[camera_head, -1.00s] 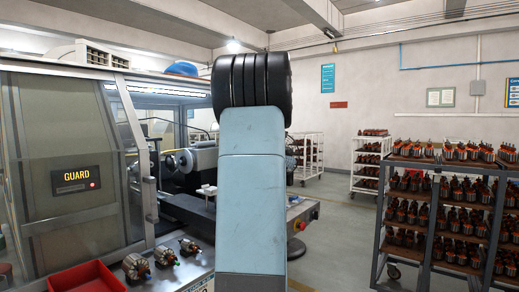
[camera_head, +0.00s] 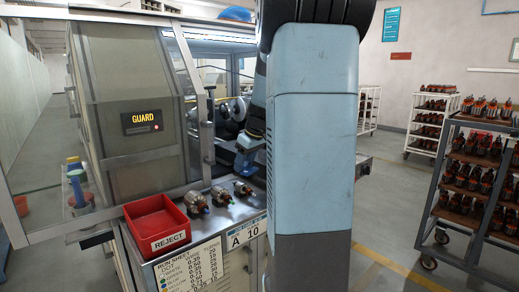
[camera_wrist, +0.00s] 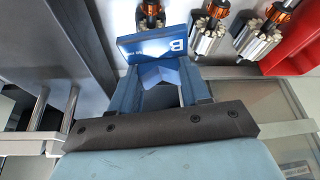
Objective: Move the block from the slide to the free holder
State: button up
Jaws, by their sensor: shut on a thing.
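My gripper (camera_wrist: 160,88) is shut on a blue block (camera_wrist: 152,47) with a white letter B on its face, as the wrist view shows. The block sits between the blue fingers, over the pale bench top. In the head view my gripper (camera_head: 247,150) hangs low at the front of the machine, just behind the row of armatures, partly hidden by my arm. Two metal rods with a white piece (camera_wrist: 42,135) show at the left of the wrist view; I cannot tell whether they belong to the slide. I cannot make out the free holder.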

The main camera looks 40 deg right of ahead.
jog(key=a+f, duration=0.2)
jog(key=a, duration=0.1)
jog(key=shift+w+f, duration=0.25)
jog(key=shift+w, duration=0.15)
jog(key=shift+s, duration=0.1)
